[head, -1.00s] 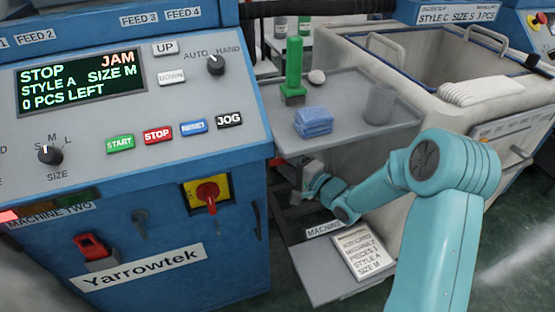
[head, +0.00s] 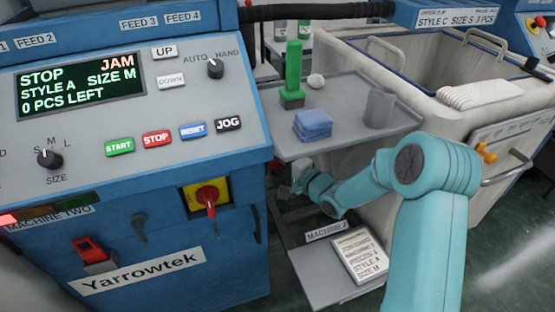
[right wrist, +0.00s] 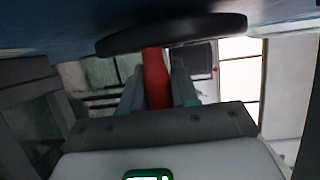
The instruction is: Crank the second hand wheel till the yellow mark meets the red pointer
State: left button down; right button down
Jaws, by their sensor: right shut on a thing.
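In the right wrist view a dark hand wheel (right wrist: 172,35) shows nearly edge-on beside a blue surface. A red crank handle (right wrist: 155,76) stands out from it. My right gripper (right wrist: 157,88) is shut on this handle, one finger on each side. In the head view the right gripper (head: 298,180) is low beside machine two (head: 110,245), under the tray's edge, and the wheel is hidden behind the machine's side. The yellow mark and the red pointer show in neither view. My left gripper is not in view.
Machine two's display (head: 80,85) reads STOP, JAM. A grey tray (head: 350,140) above my right gripper holds a green-handled brush (head: 293,70), folded blue cloth (head: 313,124) and a grey cup (head: 379,108). A lower shelf (head: 310,278) bears a job card (head: 359,254). A bin (head: 400,60) stands right.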

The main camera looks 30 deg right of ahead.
jog(key=c, duration=0.9)
grip_release()
jog(key=shift+r, duration=0.35)
jog(key=shift+c, duration=0.2)
jog(key=s+d+r+p, duration=0.1)
jog(key=s+d+p, duration=0.1)
jog(key=s, duration=1.4)
jog(key=shift+d, duration=0.25)
